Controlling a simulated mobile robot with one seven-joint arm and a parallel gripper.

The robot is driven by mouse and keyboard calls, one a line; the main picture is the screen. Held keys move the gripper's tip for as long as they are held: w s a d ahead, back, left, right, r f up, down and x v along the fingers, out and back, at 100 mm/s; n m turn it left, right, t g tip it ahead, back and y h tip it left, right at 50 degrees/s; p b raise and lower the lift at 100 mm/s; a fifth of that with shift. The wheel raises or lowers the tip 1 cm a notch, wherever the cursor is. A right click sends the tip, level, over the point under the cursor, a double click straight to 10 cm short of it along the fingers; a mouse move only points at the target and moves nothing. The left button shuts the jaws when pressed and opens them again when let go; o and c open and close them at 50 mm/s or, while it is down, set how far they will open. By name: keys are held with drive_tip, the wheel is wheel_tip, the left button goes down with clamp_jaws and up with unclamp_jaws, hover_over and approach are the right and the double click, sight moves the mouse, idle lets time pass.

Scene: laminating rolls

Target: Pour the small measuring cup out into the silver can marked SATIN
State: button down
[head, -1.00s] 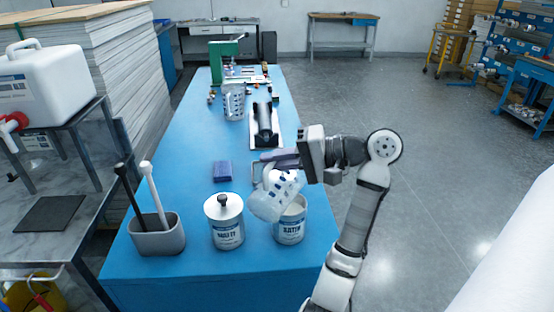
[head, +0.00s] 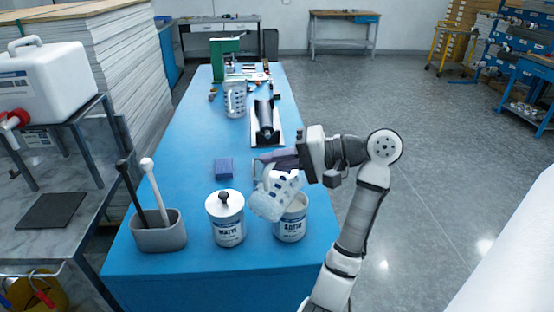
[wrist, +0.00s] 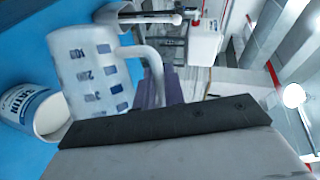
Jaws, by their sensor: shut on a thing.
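My gripper (head: 283,158) is shut on the handle of the small measuring cup (head: 270,199), a translucent cup with blue marks. The cup is tilted, its mouth end toward the lower left in the head view, beside and partly in front of the open SATIN can (head: 292,222). In the wrist view the cup (wrist: 92,75) hangs near the can (wrist: 30,108), whose label reads SATIN and whose pale inside shows. I cannot see liquid leaving the cup. The gripper's fingertips are partly hidden behind the cup's handle.
A lidded can marked MATTE (head: 227,225) stands just left of the SATIN can. A grey holder (head: 160,236) with a black and a white stick is further left.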

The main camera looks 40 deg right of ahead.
sight(264, 196)
drive_tip(key=shift+s+a+f+n+h+b, duration=0.2)
drive_tip(key=shift+a+f+n+b, duration=0.25)
drive_tip(key=shift+b, duration=0.2)
drive_tip(key=shift+s+a+f+n+h+b, duration=0.2)
drive_tip(key=shift+a+f+n+b, duration=0.15)
drive_tip(key=shift+a+f+b, duration=0.2)
drive_tip(key=shift+s+a, duration=0.1)
idle(0.4)
drive_tip(key=shift+s+a+f+n+h+b, duration=0.1)
drive_tip(key=shift+a+f+n+h+b, duration=0.15)
drive_tip(key=shift+n+h+b, duration=0.15)
drive_tip(key=shift+s+a+f+n+h+b, duration=0.25)
drive_tip(key=shift+a+n+h+b, duration=0.15)
drive_tip(key=shift+a+n+b, duration=0.25)
drive_tip(key=shift+r, duration=0.1)
drive_tip(key=shift+a, duration=0.1)
idle(0.4)
